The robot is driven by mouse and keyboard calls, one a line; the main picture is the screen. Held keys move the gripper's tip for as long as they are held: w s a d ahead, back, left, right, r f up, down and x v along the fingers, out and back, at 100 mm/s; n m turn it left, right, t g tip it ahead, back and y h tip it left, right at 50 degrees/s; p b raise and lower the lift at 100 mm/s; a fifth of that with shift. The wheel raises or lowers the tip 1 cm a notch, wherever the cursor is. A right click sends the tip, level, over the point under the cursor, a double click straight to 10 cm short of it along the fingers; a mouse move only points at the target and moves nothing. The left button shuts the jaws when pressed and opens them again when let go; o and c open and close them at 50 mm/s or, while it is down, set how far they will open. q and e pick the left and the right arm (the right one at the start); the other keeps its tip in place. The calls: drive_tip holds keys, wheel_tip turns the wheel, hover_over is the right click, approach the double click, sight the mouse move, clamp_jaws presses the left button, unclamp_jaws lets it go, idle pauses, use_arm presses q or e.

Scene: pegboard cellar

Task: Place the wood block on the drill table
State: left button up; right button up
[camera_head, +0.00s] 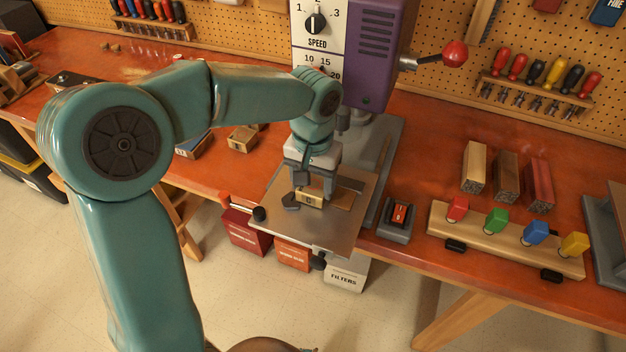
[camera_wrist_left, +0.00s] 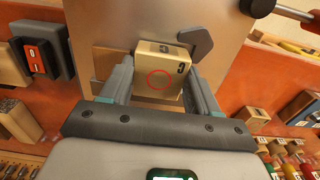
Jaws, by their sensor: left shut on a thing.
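The pale wood block (camera_head: 310,200) has dark printed marks and, in the left wrist view (camera_wrist_left: 162,85), a red circle on its face. My left gripper (camera_head: 312,191) is shut on it, with one finger on each side. The block is over the grey metal drill table (camera_head: 325,232), which also shows in the left wrist view (camera_wrist_left: 125,20). I cannot tell whether the block touches the plate. A dark clamp piece (camera_head: 291,201) lies just left of the block on the table. My right gripper is not in view.
The purple drill press head (camera_head: 375,50) with its red-knobbed lever (camera_head: 455,54) stands behind the arm. A peg rack (camera_head: 505,240) and several wood pieces (camera_head: 506,175) are farther right. Bins (camera_head: 292,254) stand below.

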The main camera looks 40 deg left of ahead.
sight(313, 186)
use_arm(q)
drive_tip(key=shift+f, duration=0.15)
drive_tip(key=o, duration=1.1)
drive_tip(key=shift+w, duration=0.1)
drive_tip(key=shift+o, duration=0.2)
drive_tip(key=shift+r, duration=0.35)
wheel_tip(313, 186, up, 12)
drive_tip(key=p, duration=0.1)
drive_tip(key=shift+f, duration=0.15)
